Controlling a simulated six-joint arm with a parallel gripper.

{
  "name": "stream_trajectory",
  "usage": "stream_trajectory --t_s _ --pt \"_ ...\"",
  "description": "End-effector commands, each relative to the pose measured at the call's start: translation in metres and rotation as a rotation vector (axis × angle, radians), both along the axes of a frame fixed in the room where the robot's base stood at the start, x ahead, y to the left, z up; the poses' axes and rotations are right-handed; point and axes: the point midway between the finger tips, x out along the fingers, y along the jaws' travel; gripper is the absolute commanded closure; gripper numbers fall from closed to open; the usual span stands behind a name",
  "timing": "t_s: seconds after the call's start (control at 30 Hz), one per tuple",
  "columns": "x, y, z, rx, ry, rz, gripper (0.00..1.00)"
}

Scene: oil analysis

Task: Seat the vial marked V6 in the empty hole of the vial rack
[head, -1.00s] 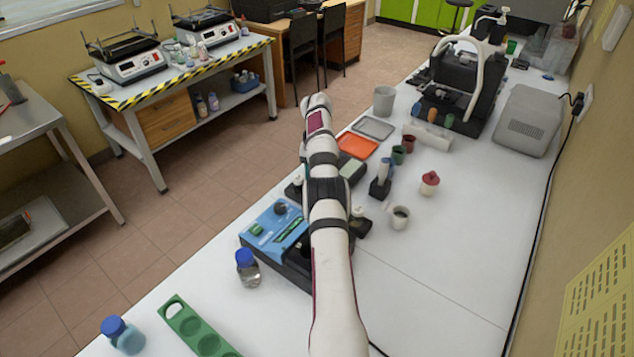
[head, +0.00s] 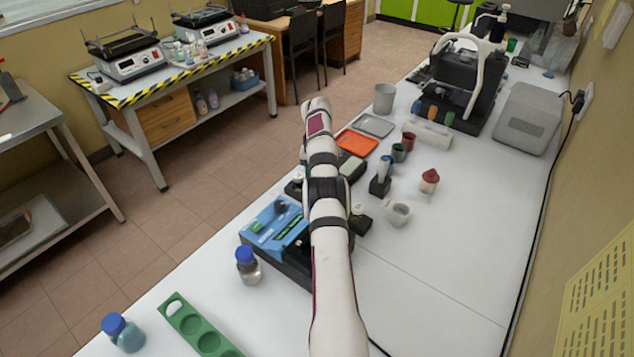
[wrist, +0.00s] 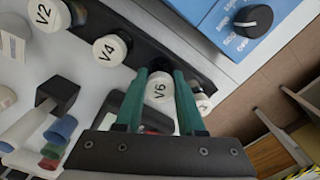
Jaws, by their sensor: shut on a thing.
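In the wrist view, my gripper (wrist: 160,76) has its two green fingers closed around the white-capped vial V6 (wrist: 159,91), whose label faces the camera. The dark vial rack (wrist: 150,45) runs diagonally behind the fingers. Vial V4 (wrist: 110,49) and vial V2 (wrist: 46,13) stand along it at the left. Another white cap (wrist: 204,103) shows partly behind the right finger. In the head view, my arm hides the gripper and V6.
A blue-topped instrument (head: 275,232) with a black knob stands beside the rack. A blue-capped bottle (head: 247,266) and a green holed tray (head: 190,322) lie nearer. A dark stand (head: 380,185), small cups and a red-capped bottle (head: 429,181) are to the right.

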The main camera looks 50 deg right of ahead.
Motion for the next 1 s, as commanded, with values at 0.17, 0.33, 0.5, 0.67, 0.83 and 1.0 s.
stream_trajectory --t_s 0.17,0.33,0.5,0.67,0.83,1.0 --pt "0.0001 0.0 0.0001 0.0 0.0 0.0 1.0" --pt "0.0002 -0.0001 0.0 -0.001 0.0 0.0 1.0" --pt "0.0002 -0.0002 -0.0038 -0.001 0.0 0.001 1.0" --pt "0.0004 0.0 -0.0087 0.0 -0.001 0.001 1.0" --pt "0.0005 -0.0001 -0.0094 0.0 -0.001 0.001 1.0" --pt "0.0004 -0.0001 -0.0093 0.0 -0.001 0.0 0.56"
